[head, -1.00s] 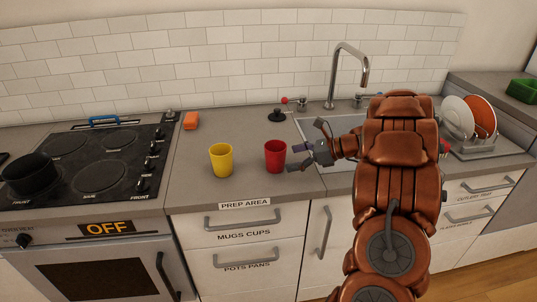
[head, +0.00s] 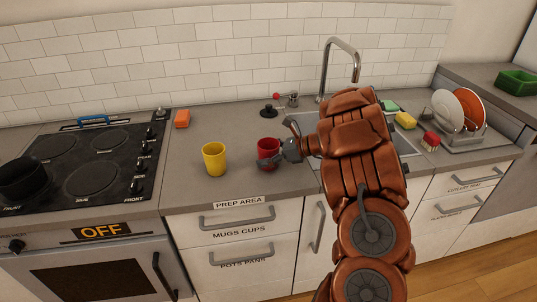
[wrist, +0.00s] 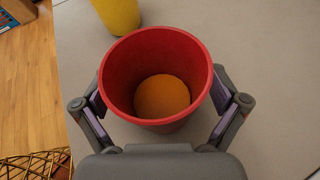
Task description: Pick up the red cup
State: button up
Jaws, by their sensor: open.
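The red cup (head: 267,146) stands upright on the grey counter in the prep area, right of the yellow cup. In the wrist view the red cup (wrist: 117,77) is seen from above, with a round orange thing (wrist: 162,96) inside it. My gripper (head: 271,153) is open at the red cup. In the wrist view the fingers of my gripper (wrist: 158,98) stand on the left and right sides of the cup, near its wall. I cannot tell whether they touch it.
The yellow cup (head: 214,158) stands close by on the left. The stove (head: 88,160) with a black pot (head: 22,180) is at the left. The faucet (head: 340,65) and dish rack (head: 468,135) are at the right.

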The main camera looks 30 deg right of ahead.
jog(key=shift+w+a+f, duration=0.15)
jog(key=shift+a, duration=0.05)
jog(key=c, duration=1.3)
